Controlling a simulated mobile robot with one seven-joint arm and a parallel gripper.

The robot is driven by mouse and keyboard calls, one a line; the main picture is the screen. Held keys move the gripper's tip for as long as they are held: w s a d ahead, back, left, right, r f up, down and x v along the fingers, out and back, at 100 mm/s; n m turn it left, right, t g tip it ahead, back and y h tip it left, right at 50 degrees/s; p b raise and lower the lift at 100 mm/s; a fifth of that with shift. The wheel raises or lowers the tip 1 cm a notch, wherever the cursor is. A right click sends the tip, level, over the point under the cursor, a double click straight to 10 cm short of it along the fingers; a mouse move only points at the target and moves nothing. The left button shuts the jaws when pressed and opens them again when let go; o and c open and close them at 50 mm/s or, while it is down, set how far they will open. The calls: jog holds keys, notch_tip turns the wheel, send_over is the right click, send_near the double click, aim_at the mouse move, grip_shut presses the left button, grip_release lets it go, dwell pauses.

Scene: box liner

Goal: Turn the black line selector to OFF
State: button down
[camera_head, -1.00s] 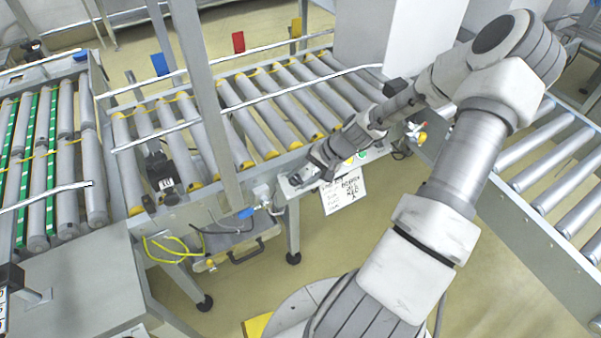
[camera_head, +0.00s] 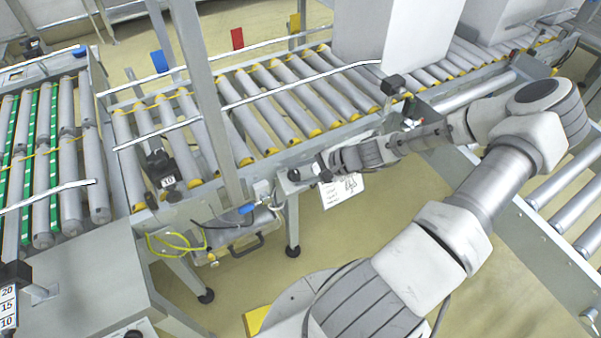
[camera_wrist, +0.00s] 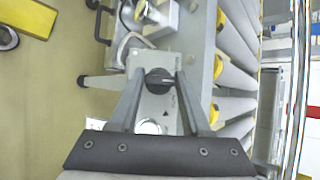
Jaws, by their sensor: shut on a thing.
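The black line selector (camera_wrist: 158,80) is a round black knob with a pale mark on a grey control panel (camera_wrist: 158,103). In the wrist view it sits between the tips of my gripper (camera_wrist: 160,76), which is shut on it, one finger on each side. In the head view my gripper (camera_head: 323,168) is at the panel on the conveyor's front side, and the arm and gripper hide the knob. A white handwritten sign (camera_head: 342,190) hangs below the panel, partly covered by my gripper.
The roller conveyor (camera_head: 285,100) runs just behind the panel, with large pale boxes (camera_head: 385,35) on it. A metal post (camera_head: 205,100) stands left of my gripper. Open floor (camera_head: 370,220) lies in front.

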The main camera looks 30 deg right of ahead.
dwell(0.3)
jog(key=shift+c, duration=1.8)
grip_release()
